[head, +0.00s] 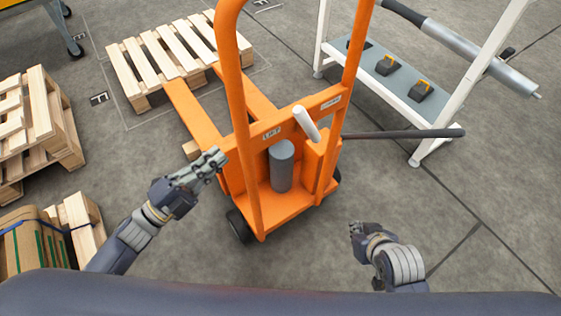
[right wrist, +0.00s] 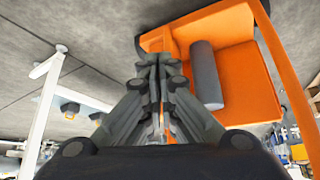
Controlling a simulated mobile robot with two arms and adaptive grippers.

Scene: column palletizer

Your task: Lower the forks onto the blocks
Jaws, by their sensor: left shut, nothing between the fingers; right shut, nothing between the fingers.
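The orange lift truck (head: 282,195) stands in the middle of the head view. Its two forks (head: 192,112) reach away to the upper left, toward a slatted pallet. A wooden block (head: 191,149) shows beside the left fork; other blocks are not clearly visible. A white-tipped lever (head: 306,123) sits on the crossbar between labels reading LIFT and LOWER. My left gripper (head: 217,157) is shut and empty beside the truck's left upright; contact is unclear. My right gripper (head: 355,228) is shut and empty, right of the truck's base. In the right wrist view its fingers (right wrist: 160,65) are together.
A long dark bar (head: 410,133) sticks out right of the truck. A white-framed rack (head: 400,95) stands at upper right. The pallet (head: 165,50) lies at the far fork end. Stacked pallets (head: 40,130) stand at left. Floor at lower right is clear.

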